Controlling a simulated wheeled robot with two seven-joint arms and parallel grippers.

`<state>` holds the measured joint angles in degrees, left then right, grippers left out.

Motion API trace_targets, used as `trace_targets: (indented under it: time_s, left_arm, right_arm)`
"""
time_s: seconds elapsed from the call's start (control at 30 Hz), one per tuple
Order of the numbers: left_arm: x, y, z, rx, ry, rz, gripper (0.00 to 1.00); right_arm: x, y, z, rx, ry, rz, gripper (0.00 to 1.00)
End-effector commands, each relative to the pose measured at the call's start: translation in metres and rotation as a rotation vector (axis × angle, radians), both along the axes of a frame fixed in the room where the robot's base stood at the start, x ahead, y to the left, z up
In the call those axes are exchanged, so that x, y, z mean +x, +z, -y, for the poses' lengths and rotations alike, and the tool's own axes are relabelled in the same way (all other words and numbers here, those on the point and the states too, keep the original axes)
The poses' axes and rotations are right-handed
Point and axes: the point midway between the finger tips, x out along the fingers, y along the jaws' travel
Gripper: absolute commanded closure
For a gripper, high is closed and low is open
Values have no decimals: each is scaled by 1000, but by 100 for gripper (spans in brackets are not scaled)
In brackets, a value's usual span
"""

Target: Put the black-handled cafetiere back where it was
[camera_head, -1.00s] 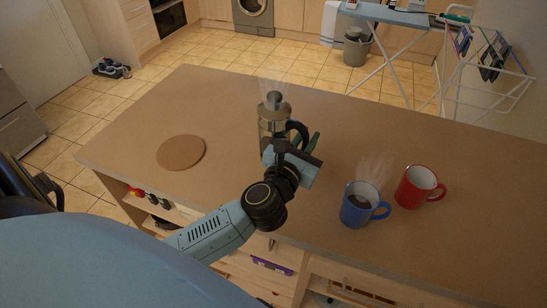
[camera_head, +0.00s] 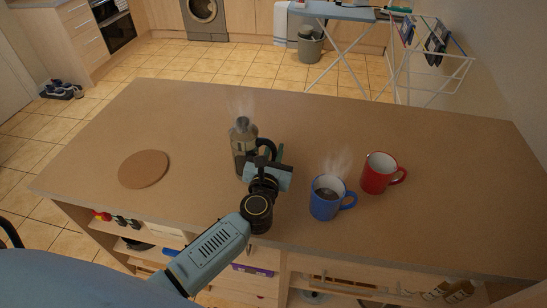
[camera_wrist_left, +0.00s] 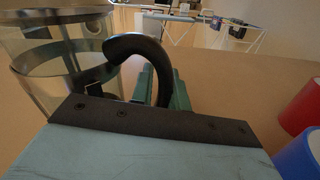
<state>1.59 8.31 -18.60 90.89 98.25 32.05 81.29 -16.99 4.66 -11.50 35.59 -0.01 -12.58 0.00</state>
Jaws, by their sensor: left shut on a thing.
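The black-handled cafetiere (camera_head: 240,146) is a glass and metal pot with a steaming top. It is upright over the middle of the counter; I cannot tell whether its base touches the surface. My left gripper (camera_head: 271,160) is shut on its black handle, to the right of the pot. In the left wrist view the cafetiere's glass body (camera_wrist_left: 60,60) fills the left side, and the curved handle (camera_wrist_left: 145,55) runs down between the green fingers (camera_wrist_left: 160,88). A round cork mat (camera_head: 144,169) lies empty to the left of the cafetiere. My right gripper is out of view.
A blue mug (camera_head: 325,198) of dark, steaming drink and a red mug (camera_head: 379,173) stand to the right of my left gripper. Open shelves (camera_head: 250,255) lie below the counter's front edge. The counter (camera_head: 190,120) is clear between the cafetiere and the mat.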

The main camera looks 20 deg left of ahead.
Motion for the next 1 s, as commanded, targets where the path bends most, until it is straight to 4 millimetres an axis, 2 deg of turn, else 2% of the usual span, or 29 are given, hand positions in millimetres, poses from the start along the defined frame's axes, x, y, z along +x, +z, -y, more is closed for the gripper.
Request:
trace_targets:
  time_s: [0.1,0.5,0.53,0.67,1.0]
  left_arm:
    - [1,-9,0,5,-1,6,100]
    - [1,-13,0,2,0,6,100]
    - [0,-14,0,-1,0,2,80]
    - [0,-13,0,0,0,2,63]
    - [0,-9,-1,1,1,2,62]
  right_arm:
    - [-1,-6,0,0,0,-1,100]
    - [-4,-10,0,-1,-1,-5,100]
    - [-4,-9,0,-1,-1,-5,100]
    - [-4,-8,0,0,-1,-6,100]
    - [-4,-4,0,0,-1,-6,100]
